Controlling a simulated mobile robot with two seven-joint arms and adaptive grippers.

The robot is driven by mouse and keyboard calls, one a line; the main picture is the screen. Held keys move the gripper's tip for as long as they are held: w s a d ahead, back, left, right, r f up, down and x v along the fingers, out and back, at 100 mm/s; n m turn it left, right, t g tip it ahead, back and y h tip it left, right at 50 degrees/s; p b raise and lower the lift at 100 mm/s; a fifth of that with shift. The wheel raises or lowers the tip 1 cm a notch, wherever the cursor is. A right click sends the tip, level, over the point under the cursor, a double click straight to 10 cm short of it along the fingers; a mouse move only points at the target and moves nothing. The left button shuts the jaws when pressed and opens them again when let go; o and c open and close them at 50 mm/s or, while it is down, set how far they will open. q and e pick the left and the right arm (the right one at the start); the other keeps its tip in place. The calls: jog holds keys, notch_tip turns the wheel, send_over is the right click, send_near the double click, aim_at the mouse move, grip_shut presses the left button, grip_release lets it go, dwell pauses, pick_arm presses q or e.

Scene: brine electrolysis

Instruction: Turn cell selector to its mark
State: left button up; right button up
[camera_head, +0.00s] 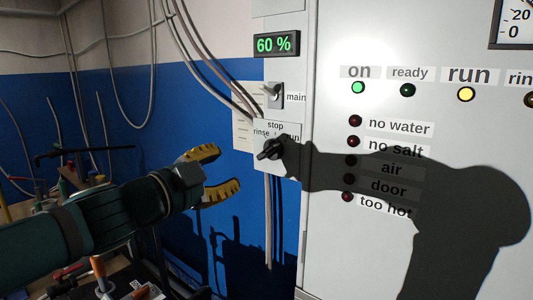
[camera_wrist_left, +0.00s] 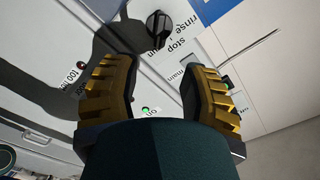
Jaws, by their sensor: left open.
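The cell selector is a black rotary knob (camera_head: 270,149) on the narrow grey panel, with "rinse" at its left, "stop" above and a partly hidden "run" at its right. Its grip bar looks slanted; I cannot tell which label it points to. My left gripper (camera_head: 228,170) is open and empty, its yellow-padded fingers to the left of the knob and apart from it. In the left wrist view, the knob (camera_wrist_left: 158,24) shows beyond the gap between the open fingers (camera_wrist_left: 158,66). My right gripper is not in view.
A "main" toggle switch (camera_head: 274,95) and a green "60 %" display (camera_head: 276,44) sit above the knob. The white cabinet (camera_head: 450,45) at right has lit "on" (camera_head: 358,87) and "run" (camera_head: 466,94) lamps. A dark arm shadow crosses it. Cables hang on the blue wall (camera_head: 130,115).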

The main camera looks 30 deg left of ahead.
aim_at(264, 153)
pick_arm(q)
jog(key=w+b, duration=0.1)
jog(key=w, duration=0.3)
jog(key=w+b, duration=0.2)
jog(key=w, duration=0.2)
jog(key=w+d+b, duration=0.1)
jog(key=w, duration=0.3)
jog(key=shift+w+f, duration=0.15)
jog(key=shift+w, duration=0.05)
jog(key=shift+w+b, duration=0.3)
jog(key=shift+w, duration=0.35)
jog(key=shift+s, duration=0.1)
grip_shut()
